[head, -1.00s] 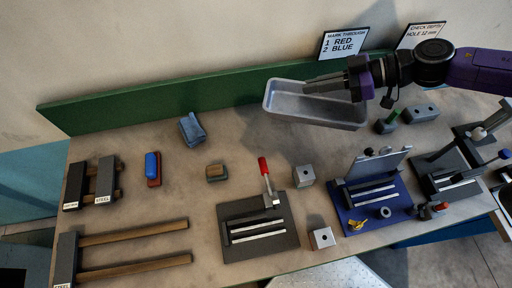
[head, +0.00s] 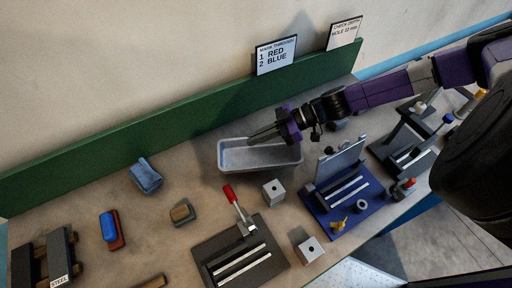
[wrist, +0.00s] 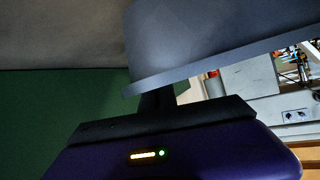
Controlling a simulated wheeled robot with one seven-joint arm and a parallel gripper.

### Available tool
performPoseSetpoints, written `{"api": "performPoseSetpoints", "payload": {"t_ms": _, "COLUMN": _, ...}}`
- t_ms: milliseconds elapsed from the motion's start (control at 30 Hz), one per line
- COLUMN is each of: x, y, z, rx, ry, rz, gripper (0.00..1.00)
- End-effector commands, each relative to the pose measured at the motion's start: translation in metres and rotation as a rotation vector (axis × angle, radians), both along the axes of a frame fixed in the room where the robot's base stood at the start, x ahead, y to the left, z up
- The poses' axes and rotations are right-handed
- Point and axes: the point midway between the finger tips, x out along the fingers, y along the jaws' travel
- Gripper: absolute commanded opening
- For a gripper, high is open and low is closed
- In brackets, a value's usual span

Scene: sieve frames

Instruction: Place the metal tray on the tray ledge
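The metal tray (head: 262,169) is a shallow grey pan in the middle of the head view, over the back part of the bench. My gripper (head: 263,135) reaches to it from the right, its fingers at the tray's far side. In the wrist view the tray (wrist: 215,40) fills the upper part, with a dark finger (wrist: 160,98) against its edge. My gripper appears shut on the tray. The tray looks held above the bench, roughly level; its exact height is unclear. I cannot identify the tray ledge in these views.
A green board (head: 190,122) runs along the bench's back, with two signs above it. A metal block (head: 273,192), a red-handled clamp fixture (head: 243,250) and a blue fixture (head: 342,203) stand in front of the tray. A blue item (head: 145,176) lies to the left.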

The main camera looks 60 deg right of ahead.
Motion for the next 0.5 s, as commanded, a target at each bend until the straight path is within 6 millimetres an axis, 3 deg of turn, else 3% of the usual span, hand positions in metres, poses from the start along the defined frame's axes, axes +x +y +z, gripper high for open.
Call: {"api": "performPoseSetpoints", "payload": {"t_ms": 500, "x": 0.0, "y": 0.001, "z": -0.042, "rx": 0.003, "ry": -0.002, "rz": 0.002, "gripper": 0.0}}
